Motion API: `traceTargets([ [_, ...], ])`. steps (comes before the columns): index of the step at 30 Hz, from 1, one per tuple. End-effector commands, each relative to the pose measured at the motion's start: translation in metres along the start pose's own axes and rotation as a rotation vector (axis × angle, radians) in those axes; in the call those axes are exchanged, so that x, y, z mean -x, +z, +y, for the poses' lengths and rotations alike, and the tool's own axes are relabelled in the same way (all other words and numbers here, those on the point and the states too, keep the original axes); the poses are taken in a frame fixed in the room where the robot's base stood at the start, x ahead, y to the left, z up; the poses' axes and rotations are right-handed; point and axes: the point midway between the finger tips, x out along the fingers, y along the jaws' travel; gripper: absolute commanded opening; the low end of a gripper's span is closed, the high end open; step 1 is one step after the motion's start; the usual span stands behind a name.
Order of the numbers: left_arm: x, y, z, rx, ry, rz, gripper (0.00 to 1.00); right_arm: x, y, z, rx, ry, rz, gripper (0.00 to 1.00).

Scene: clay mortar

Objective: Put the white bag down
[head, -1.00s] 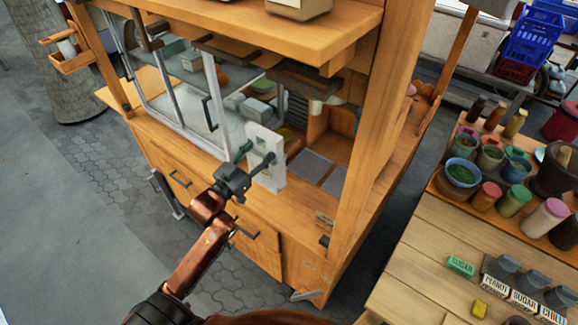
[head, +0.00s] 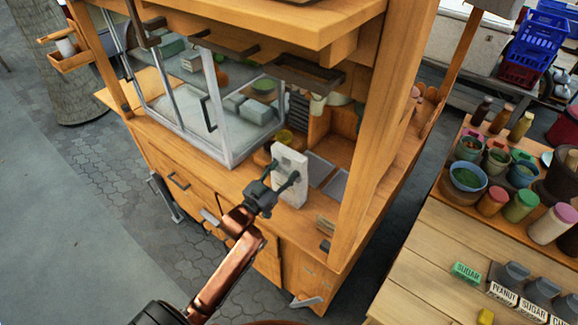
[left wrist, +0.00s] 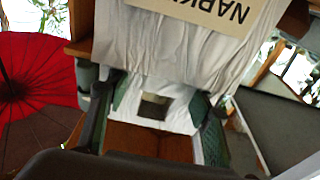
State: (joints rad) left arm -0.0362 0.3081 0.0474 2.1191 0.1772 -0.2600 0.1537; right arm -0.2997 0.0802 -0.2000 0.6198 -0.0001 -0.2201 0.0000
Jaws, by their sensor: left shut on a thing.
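The white bag (head: 291,163) is upright in the head view, in front of the open bay of the wooden cart. It fills the upper middle of the left wrist view (left wrist: 165,60), where a partly cut-off, upside-down paper label is on it. My left gripper (head: 282,183) is shut on the bag, with one finger on each side; its fingers also show in the left wrist view (left wrist: 158,112). The bag's lower end is over the cart's counter (head: 310,222); I cannot tell whether it touches. My right gripper is not in view.
A glass case (head: 233,145) stands left of the bag on the cart. Grey trays (head: 336,184) lie behind the bag to its right, near a wooden post (head: 385,130). A table (head: 425,265) with jars and labelled boxes is at the right.

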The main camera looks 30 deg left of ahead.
Motion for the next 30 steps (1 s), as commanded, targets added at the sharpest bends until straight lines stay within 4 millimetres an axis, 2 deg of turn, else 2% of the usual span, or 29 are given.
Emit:
traceTargets([
  [11, 0.0006, 0.0023, -0.0001, -0.001, 0.0, 0.004, 0.19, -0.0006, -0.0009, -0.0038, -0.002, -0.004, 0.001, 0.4],
  [12, 0.0006, 0.0028, -0.0002, -0.001, 0.0, 0.002, 0.5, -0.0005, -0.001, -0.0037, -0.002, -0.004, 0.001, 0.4],
  [18, 0.0007, 0.0027, -0.0003, 0.0, 0.0, 0.002, 0.64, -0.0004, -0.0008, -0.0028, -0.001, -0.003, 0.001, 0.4],
  [30, 0.0049, 0.0001, -0.0005, -0.001, -0.001, 0.001, 0.64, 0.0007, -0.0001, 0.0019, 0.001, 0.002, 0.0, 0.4],
])
